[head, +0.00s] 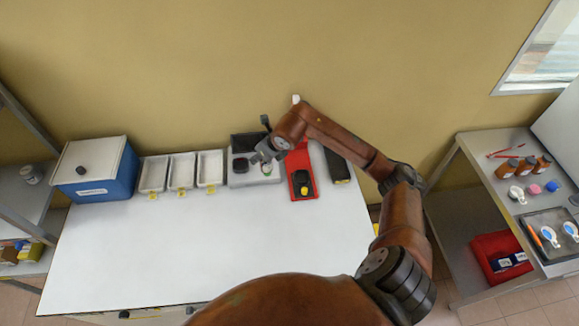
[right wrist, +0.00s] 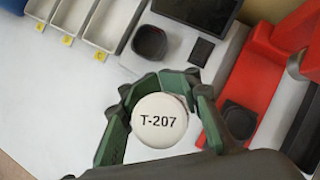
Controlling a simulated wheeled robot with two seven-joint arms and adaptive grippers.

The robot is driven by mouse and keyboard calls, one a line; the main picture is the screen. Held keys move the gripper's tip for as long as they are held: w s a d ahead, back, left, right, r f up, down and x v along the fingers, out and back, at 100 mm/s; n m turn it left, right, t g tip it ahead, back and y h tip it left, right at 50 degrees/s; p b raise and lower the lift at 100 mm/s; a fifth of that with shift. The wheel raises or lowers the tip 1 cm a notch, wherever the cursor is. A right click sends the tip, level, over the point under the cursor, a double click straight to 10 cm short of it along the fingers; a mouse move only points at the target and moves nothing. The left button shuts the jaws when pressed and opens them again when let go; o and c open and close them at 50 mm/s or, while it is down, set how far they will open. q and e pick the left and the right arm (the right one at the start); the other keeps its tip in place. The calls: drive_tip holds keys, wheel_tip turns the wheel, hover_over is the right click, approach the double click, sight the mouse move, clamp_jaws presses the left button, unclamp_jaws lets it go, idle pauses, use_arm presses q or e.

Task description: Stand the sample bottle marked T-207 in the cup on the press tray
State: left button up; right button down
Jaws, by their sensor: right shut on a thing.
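The sample bottle (right wrist: 160,121) shows its white round cap marked T-207 in the right wrist view. My right gripper (right wrist: 163,112) is shut on it, with the green fingers around its sides. In the head view my right gripper (head: 266,150) is over the front of the grey device at the back of the table. The red press (head: 303,171) stands just to the right, with a black round cup (right wrist: 239,121) on its tray. The bottle is apart from that cup, to its left in the wrist view. The bottle's lower part is hidden. My left gripper is not in view.
The grey device (right wrist: 178,65) has a dark screen and a black round holder (right wrist: 150,42). White trays (head: 182,171) and a blue box (head: 95,170) stand to the left. A black block (head: 337,165) is right of the press. The white table's front (head: 200,240) is clear.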

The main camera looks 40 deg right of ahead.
drive_tip(key=s+d+f+p, duration=0.1)
drive_tip(key=d+f, duration=0.1)
drive_tip(key=d, duration=0.2)
drive_tip(key=s+d+f+p, duration=0.1)
drive_tip(key=s+d+f, duration=0.1)
drive_tip(key=d+f, duration=0.1)
drive_tip(key=s+d+f+p, duration=0.1)
drive_tip(key=d+f, duration=0.2)
drive_tip(key=d, duration=0.2)
drive_tip(key=shift+s+d+f, duration=0.15)
drive_tip(key=shift+s+d, duration=0.1)
drive_tip(key=shift+d, duration=0.15)
drive_tip(key=shift+s+d+f, duration=0.2)
drive_tip(key=shift+s, duration=0.1)
drive_tip(key=f, duration=0.2)
drive_tip(key=f+p, duration=0.1)
drive_tip(key=shift+w+d+f, duration=0.15)
drive_tip(key=shift+w+f, duration=0.05)
drive_tip(key=shift+w, duration=0.1)
drive_tip(key=shift+s+f, duration=0.1)
drive_tip(key=shift+s, duration=0.05)
drive_tip(key=shift+f, duration=0.4)
drive_tip(key=c, duration=1.8)
unclamp_jaws()
drive_tip(key=shift+r, duration=0.1)
drive_tip(key=o, duration=0.4)
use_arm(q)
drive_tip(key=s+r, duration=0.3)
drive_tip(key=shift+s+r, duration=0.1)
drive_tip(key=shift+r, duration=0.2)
